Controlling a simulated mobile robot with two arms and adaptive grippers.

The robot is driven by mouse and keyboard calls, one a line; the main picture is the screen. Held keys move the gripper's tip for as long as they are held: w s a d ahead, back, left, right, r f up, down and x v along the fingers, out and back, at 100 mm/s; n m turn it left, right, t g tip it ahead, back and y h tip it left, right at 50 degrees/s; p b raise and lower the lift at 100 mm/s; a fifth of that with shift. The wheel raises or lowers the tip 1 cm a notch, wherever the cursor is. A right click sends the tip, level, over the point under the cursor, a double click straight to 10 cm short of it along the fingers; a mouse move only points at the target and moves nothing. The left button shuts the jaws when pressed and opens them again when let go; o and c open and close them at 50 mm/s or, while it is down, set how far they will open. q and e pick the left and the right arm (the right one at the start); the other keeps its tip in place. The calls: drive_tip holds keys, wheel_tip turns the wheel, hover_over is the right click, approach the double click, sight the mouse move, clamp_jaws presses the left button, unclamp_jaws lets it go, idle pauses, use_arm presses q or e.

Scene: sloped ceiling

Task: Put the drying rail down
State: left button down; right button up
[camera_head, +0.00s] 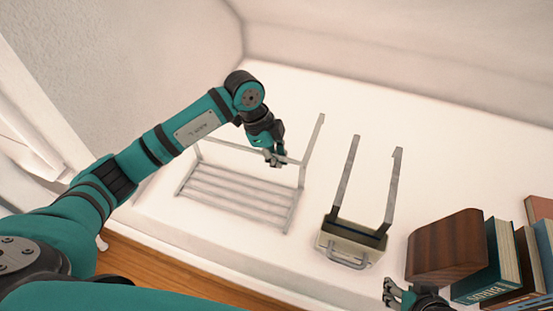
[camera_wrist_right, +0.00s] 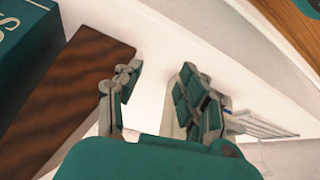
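The drying rail (camera_head: 236,199) is a pale metal frame with several parallel bars, over the white surface left of centre in the head view. My left gripper (camera_head: 274,157) is at its upper cross bar, with the fingers closed around the bar. I cannot tell whether the rail's lower part touches the surface. Part of the rail also shows at the right edge of the right wrist view (camera_wrist_right: 262,125). My right gripper (camera_wrist_right: 158,92) is open and empty, its fingers apart. It shows at the bottom right in the head view (camera_head: 405,294), beside the wooden block.
A pale box (camera_head: 340,243) with a front handle and two tall grey uprights stands right of the rail. A dark wooden block (camera_head: 446,246) and several books (camera_head: 487,275) stand at the right. A wall rises behind. The surface behind the box is clear.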

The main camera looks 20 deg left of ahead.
use_arm(q)
drive_tip(key=c, duration=2)
unclamp_jaws()
drive_tip(key=o, duration=0.5)
drive_tip(key=shift+r, duration=0.1)
